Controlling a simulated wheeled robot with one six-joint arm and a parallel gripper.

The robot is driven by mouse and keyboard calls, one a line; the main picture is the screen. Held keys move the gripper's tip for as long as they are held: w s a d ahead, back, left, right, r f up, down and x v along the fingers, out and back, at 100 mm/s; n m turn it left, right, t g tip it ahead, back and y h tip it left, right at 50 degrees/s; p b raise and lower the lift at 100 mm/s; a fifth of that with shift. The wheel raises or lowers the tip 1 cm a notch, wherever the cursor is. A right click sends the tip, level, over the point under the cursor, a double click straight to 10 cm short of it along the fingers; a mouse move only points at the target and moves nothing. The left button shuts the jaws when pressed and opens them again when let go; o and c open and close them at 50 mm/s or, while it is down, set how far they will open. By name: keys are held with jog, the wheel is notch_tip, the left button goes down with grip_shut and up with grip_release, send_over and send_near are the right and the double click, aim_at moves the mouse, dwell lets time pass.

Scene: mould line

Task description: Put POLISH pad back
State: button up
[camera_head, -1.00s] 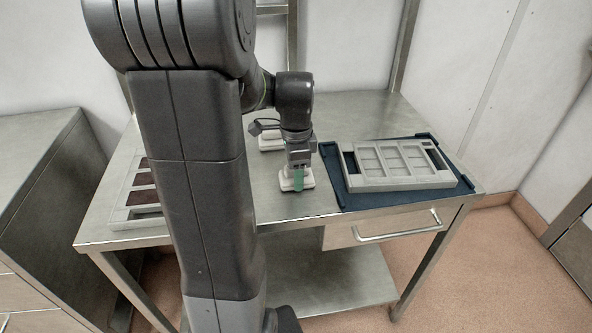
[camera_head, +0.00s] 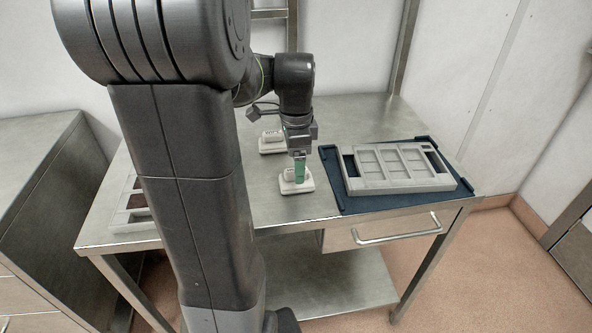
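A pale pad with a raised grip (camera_head: 288,187) lies on the steel table, left of the blue mat. My gripper (camera_head: 300,180) points down right over it. A green part shows between the gripper body and the pad; I cannot tell whether it belongs to the fingers or the pad. Whether the fingers are open or shut is too small to see. A second pale pad (camera_head: 270,148) with dark marks on its grip stands behind, to the left of my gripper. No label is readable, so I cannot tell which is the POLISH pad.
A grey frame with several compartments (camera_head: 401,188) lies on a dark blue mat (camera_head: 385,203) at the right. Another grey tray (camera_head: 133,226) with dark pieces is partly hidden behind my arm at the left. The steel table (camera_head: 262,203) is bare in front of the pads.

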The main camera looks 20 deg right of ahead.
notch_tip(320, 180, up, 8)
jog(key=shift+f, duration=0.2)
notch_tip(320, 180, down, 12)
jog(key=shift+f+b, duration=0.2)
jog(key=shift+b, duration=0.2)
jog(key=shift+r, duration=1.95)
